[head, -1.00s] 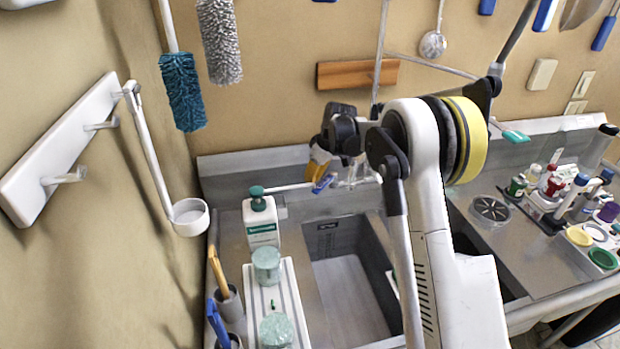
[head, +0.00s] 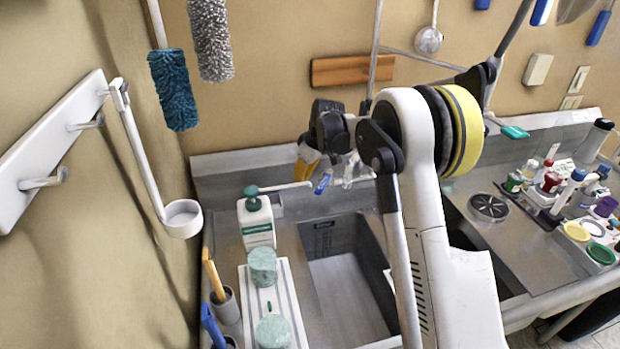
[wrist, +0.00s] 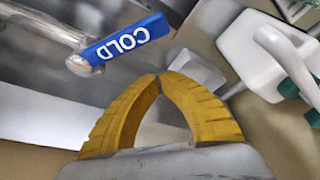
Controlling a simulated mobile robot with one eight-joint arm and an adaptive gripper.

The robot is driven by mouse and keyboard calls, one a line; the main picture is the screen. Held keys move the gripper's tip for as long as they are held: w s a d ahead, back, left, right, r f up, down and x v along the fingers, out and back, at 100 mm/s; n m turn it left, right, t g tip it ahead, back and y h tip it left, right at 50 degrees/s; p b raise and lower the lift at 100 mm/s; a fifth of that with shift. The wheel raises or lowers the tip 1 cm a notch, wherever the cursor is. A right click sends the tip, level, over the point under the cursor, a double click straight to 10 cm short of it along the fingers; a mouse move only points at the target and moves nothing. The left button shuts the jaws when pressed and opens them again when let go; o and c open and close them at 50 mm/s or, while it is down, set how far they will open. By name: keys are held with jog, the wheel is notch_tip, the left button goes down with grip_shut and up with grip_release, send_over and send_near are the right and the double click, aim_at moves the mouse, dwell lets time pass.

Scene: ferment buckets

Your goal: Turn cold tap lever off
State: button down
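The cold tap lever is a blue tab lettered COLD (wrist: 125,42) on a metal tap body (wrist: 40,22), at the upper left in the wrist view. In the head view the blue lever (head: 323,184) shows small above the back of the sink. My gripper (wrist: 162,80) has two yellow fingers whose tips meet in an arch, with nothing seen between them. The fingertips are near the lever's lettered end, and a gap shows between them in the wrist view. In the head view my gripper (head: 308,165) is just left of the lever, partly hidden by my wrist.
A white bottle with a teal pump (head: 257,222) stands left of the sink basin (head: 345,290). A white tray (head: 285,285) holds green round items. A white object with green parts (wrist: 270,55) is at the right in the wrist view. A ladle (head: 183,218) hangs left.

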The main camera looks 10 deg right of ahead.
jog(key=p+v, duration=0.2)
jog(key=v, duration=0.6)
jog(key=shift+w+d+r, duration=0.15)
jog(key=shift+w+r, duration=0.1)
jog(key=shift+r, duration=0.15)
jog(key=c, duration=1.8)
grip_release()
jog(key=shift+d+r, duration=0.1)
jog(key=shift+r, duration=0.15)
jog(key=o, duration=0.5)
jog(key=shift+s+r, duration=0.15)
jog(key=shift+s, duration=0.05)
jog(key=shift+o, duration=0.2)
jog(key=m+t+h+b, duration=0.1)
jog(key=m+h, duration=0.4)
jog(key=m, duration=1.1)
send_near(321, 186)
jog(key=b+x, duration=0.2)
jog(key=x, duration=0.7)
